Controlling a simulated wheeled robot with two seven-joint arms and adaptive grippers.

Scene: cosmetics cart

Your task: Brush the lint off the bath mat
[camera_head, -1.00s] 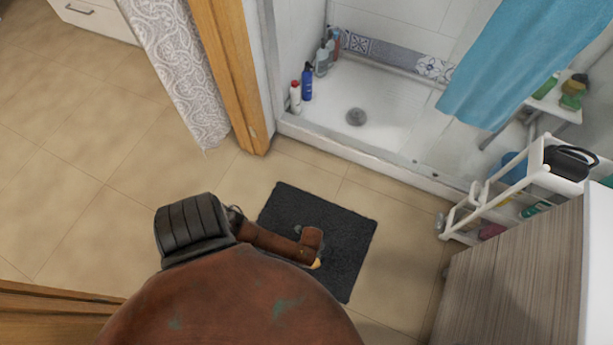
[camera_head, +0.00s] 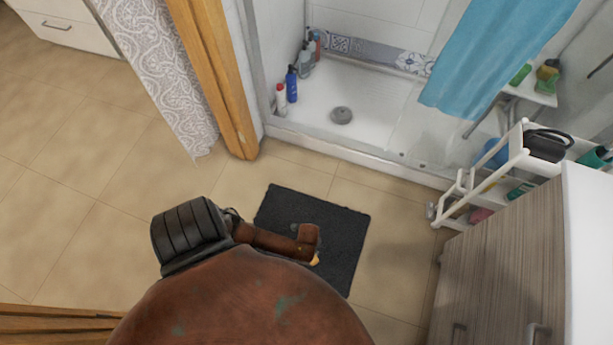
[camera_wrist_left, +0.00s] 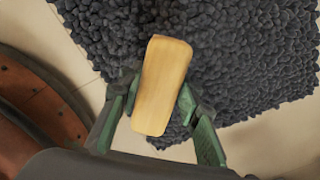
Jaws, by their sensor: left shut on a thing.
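The bath mat (camera_head: 345,228) is a dark grey, shaggy rectangle on the tiled floor in front of the shower. In the left wrist view its tufts (camera_wrist_left: 240,60) fill the upper part. My left gripper (camera_wrist_left: 157,88) is shut on a pale wooden brush (camera_wrist_left: 163,70), with one finger on each side. The brush is over the mat's edge; its bristles are hidden, and I cannot tell whether it touches the mat. In the head view only a small yellow bit of the brush (camera_head: 315,260) shows below my arm. I cannot make out lint clearly. My right gripper is out of view.
The shower tray (camera_head: 375,125) with its raised edge lies behind the mat. A white cart (camera_head: 465,185) and a wood-grain cabinet (camera_head: 500,250) stand at the right. A door frame (camera_head: 215,80) and a patterned curtain (camera_head: 160,70) are at the left. Floor left of the mat is clear.

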